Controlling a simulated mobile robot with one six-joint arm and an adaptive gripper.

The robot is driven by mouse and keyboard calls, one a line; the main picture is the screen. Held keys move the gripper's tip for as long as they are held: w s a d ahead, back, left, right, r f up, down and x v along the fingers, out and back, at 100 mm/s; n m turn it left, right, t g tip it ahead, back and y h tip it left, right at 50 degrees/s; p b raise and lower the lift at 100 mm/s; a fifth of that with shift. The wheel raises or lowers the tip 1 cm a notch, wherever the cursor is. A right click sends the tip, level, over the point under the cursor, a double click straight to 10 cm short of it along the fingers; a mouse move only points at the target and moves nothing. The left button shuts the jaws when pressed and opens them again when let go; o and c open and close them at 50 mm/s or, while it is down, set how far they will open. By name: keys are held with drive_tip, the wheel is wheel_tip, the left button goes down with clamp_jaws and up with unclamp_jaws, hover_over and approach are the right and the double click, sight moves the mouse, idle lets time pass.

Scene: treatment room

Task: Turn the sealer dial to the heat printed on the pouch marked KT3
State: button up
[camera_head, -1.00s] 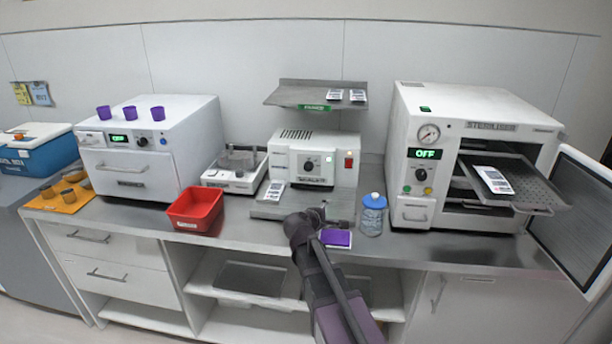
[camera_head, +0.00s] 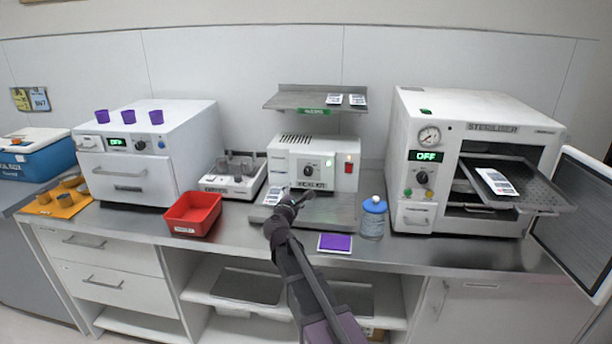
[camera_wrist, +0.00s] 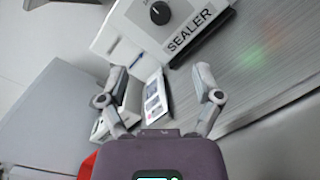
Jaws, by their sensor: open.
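The white sealer (camera_head: 312,162) stands at the middle of the counter; its black dial (camera_head: 308,170) is on the front face. In the wrist view the dial (camera_wrist: 160,13) is at the top, above the SEALER label (camera_wrist: 190,33). A pouch (camera_head: 274,195) lies at the sealer's front left; in the wrist view a pouch (camera_wrist: 155,97) shows between my fingers, further off. Its print is too small to read. Two pouches (camera_head: 345,99) lie on the shelf above and one (camera_head: 496,181) on the sterilizer tray. My gripper (camera_head: 291,197) is open, in front of and below the dial.
A red bin (camera_head: 192,214) stands left of the sealer. A blue-lidded jar (camera_head: 373,217) and a purple card (camera_head: 334,243) are to the right. The sterilizer (camera_head: 470,130) has its door open and a tray (camera_head: 540,195) pulled out. A metal shelf (camera_head: 290,97) overhangs the sealer.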

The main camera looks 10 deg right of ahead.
sight(307, 173)
drive_tip(key=x, duration=1.3)
drive_tip(key=shift+w+d, duration=0.15)
drive_tip(key=shift+w, duration=0.25)
clamp_jaws()
